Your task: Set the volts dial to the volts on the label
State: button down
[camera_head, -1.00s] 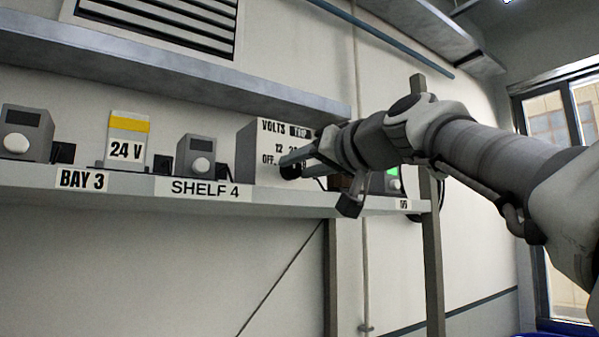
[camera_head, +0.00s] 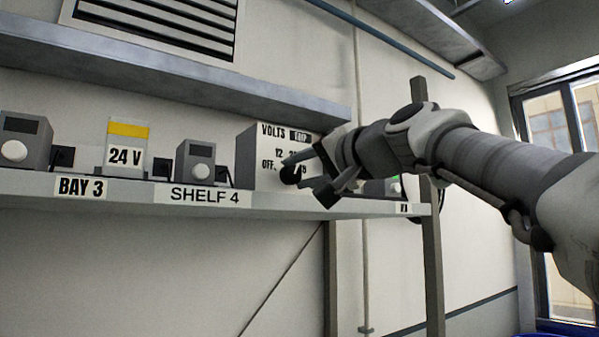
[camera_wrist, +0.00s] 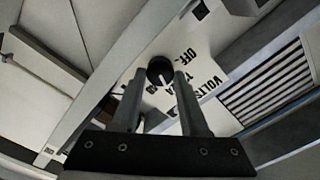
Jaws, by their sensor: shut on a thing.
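The volts dial is a round black knob (camera_head: 291,174) on the front of a grey box (camera_head: 262,155) printed "VOLTS", "12" and "OFF"; other numbers are partly hidden by my gripper. In the wrist view the dial (camera_wrist: 159,71) lies between my fingertips, with a pale pointer mark on its face. My gripper (camera_wrist: 159,76) is shut on the dial; its fingers (camera_head: 303,167) reach in from the right in the head view. The label (camera_head: 126,147), a white card with a yellow top band, reads "24 V" and stands on the shelf left of the box.
The shelf (camera_head: 130,199) carries signs "BAY 3" (camera_head: 80,187) and "SHELF 4" (camera_head: 205,196). Two small grey units with white knobs (camera_head: 24,140) (camera_head: 195,162) stand left of the box. A green-lit unit (camera_head: 396,187) is partly behind my arm. A ledge (camera_head: 200,80) runs above.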

dwell(0.3)
jog(key=shift+c, duration=2.1)
grip_release()
